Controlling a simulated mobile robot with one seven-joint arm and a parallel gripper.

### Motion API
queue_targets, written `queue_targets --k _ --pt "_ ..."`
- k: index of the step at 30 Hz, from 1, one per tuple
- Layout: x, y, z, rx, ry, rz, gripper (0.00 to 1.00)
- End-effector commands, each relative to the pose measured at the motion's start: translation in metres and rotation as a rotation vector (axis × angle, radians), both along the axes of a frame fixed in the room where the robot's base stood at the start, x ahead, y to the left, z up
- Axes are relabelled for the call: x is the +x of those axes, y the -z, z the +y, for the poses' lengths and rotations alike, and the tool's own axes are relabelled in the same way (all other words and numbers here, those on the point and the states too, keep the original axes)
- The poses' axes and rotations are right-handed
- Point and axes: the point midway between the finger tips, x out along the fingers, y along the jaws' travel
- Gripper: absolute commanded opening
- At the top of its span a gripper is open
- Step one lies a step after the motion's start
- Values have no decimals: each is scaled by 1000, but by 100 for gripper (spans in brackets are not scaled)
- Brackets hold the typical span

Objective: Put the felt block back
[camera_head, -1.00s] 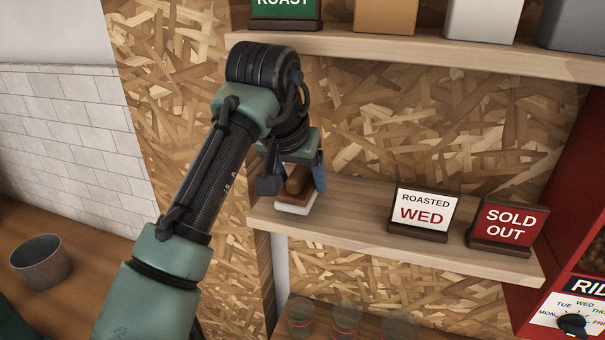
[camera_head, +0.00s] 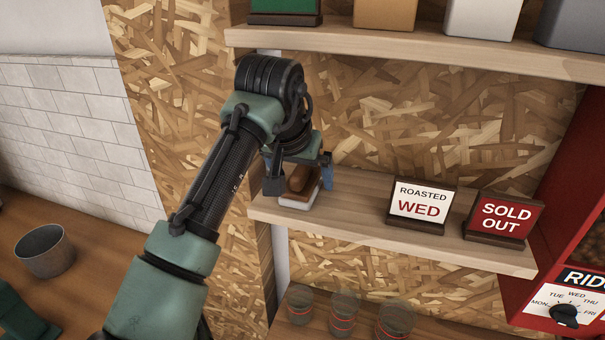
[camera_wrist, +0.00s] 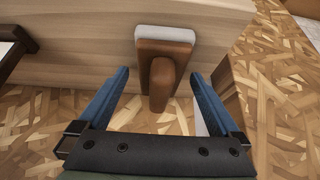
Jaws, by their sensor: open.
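The felt block (camera_head: 297,199) has a pale felt base and a brown wooden body with a raised grip. It rests on the left end of the lower shelf (camera_head: 365,217), felt side down. In the wrist view the felt block (camera_wrist: 166,50) lies ahead, its handle pointing between my fingers. My gripper (camera_head: 298,186) is open around the block's handle, with blue fingers apart on either side. In the wrist view my gripper (camera_wrist: 160,95) shows clear gaps between both fingers and the handle.
A "ROASTED WED" sign (camera_head: 420,204) and a "SOLD OUT" sign (camera_head: 503,218) stand to the right on the lower shelf. The upper shelf (camera_head: 400,58) overhangs above. Glass jars (camera_head: 343,316) stand below. A grey cup (camera_head: 44,251) is on the left counter.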

Motion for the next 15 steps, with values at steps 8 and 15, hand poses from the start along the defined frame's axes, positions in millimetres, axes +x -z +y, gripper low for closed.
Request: queue_targets --k 8,15 --pt "-6 -14 2 1 0 -4 99" --pt "-31 -58 10 1 0 -5 99"
